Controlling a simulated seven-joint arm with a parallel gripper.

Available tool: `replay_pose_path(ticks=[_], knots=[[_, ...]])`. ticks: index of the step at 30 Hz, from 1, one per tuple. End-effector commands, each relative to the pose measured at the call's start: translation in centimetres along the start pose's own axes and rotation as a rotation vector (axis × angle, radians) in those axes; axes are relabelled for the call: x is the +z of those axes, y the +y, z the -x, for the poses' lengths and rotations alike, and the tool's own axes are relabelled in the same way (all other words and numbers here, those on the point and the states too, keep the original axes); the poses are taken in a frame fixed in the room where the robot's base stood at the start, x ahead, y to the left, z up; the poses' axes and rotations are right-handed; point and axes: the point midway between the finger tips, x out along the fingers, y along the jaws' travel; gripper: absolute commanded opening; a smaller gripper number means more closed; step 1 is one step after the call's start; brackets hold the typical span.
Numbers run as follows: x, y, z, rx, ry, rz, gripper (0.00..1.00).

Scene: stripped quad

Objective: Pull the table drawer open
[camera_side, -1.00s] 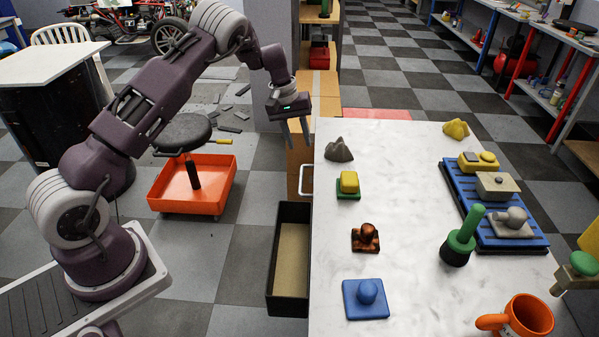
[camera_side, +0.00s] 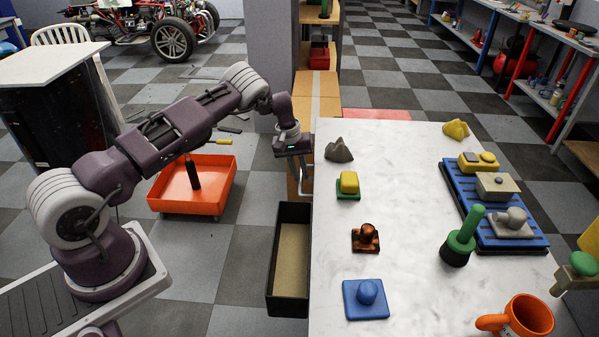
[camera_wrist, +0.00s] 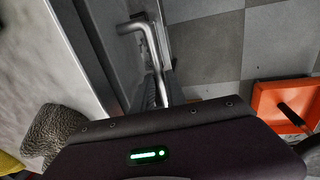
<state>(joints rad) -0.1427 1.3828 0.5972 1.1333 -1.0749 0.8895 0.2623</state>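The white-topped table (camera_side: 400,160) has a metal bar handle on its left side, seen close up in the wrist view (camera_wrist: 152,45). In that view the handle stands off a grey front and runs down towards my gripper (camera_wrist: 158,92). Dark ribbed finger pads show on either side of the bar's near end. In the side view my gripper (camera_side: 303,176) points down beside the table's left edge, at the handle. Its two fingers look apart; whether they touch the bar is hidden. The drawer front appears flush with the table side, though little of it shows.
A black open box (camera_side: 272,265) sits against the table's left side, nearer the camera. An orange tray (camera_side: 222,185) is on the floor to the left.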

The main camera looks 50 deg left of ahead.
Motion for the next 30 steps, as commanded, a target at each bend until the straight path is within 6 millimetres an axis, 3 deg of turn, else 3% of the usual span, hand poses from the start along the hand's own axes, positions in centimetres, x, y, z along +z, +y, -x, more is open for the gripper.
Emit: replay_pose_path(ticks=[2, 30], knots=[[0.0, 0.0, 0.02, 0.0, 0.0, 0.0, 0.0], [0.01, 0.05, 0.07, 0.001, -0.001, 0.0, 0.0]])
